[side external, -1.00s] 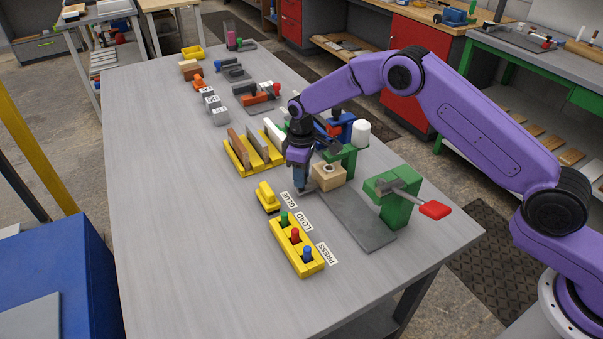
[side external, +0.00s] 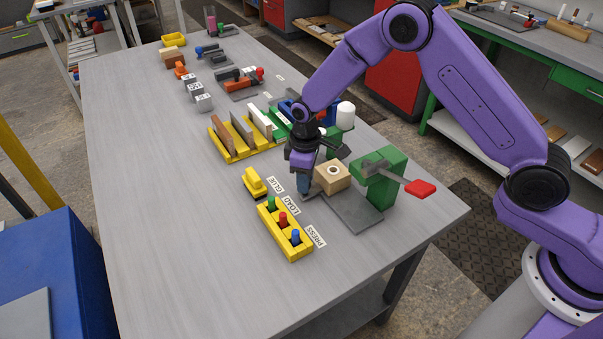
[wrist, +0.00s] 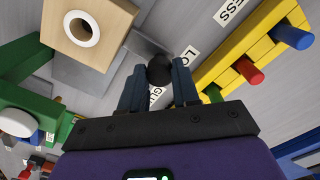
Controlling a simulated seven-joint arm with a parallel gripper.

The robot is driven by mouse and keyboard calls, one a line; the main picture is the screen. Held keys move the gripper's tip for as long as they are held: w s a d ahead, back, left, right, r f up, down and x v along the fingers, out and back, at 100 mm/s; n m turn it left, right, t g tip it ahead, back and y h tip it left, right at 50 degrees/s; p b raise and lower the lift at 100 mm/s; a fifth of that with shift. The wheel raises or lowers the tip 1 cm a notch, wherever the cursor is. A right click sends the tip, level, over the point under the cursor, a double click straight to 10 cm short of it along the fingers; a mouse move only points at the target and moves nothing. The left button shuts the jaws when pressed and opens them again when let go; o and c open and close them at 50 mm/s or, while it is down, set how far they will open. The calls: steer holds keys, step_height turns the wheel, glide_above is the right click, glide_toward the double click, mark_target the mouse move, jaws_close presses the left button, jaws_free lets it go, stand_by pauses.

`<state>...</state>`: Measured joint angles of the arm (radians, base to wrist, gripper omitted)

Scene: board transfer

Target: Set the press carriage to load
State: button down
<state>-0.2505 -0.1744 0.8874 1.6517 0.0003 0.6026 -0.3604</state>
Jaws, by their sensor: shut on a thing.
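My gripper (side external: 304,194) is shut on a small black knob (wrist: 159,69), which shows between the fingers in the wrist view. A light wooden block (side external: 332,177) with a white ring on top stands just beside it, over the grey track plate (side external: 352,213); the block also shows in the wrist view (wrist: 88,25). The carriage under the block is mostly hidden. The labels GLUE (side external: 275,187), LOAD (side external: 289,205) and PRESS (side external: 315,236) lie along the track. My gripper is about level with LOAD. The green press (side external: 380,182) with a red-ended lever stands at the track's right.
A yellow holder (side external: 298,252) with green, red and blue pegs sits beside the labels. A yellow handled piece (side external: 255,183) is near GLUE. A yellow rack (side external: 226,152) holds upright boards behind my gripper. The table's left side is clear.

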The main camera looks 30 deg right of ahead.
steer(key=c, duration=0.8)
jaws_free()
step_height(320, 180, up, 18)
steer(key=shift+f, duration=0.25)
steer(key=s+d+n, duration=0.1)
steer(key=s+d, duration=0.4)
steer(key=s, duration=0.6)
steer(key=s+d+r+n, duration=0.1)
steer(key=s+d, duration=0.4)
steer(key=s, duration=0.7)
steer(key=s+d+n, duration=0.1)
steer(key=s+d, duration=0.4)
steer(key=s, duration=0.6)
steer(key=shift+s+d+r+n, duration=0.1)
steer(key=shift+s+r+n, duration=0.2)
steer(key=shift+r, duration=0.05)
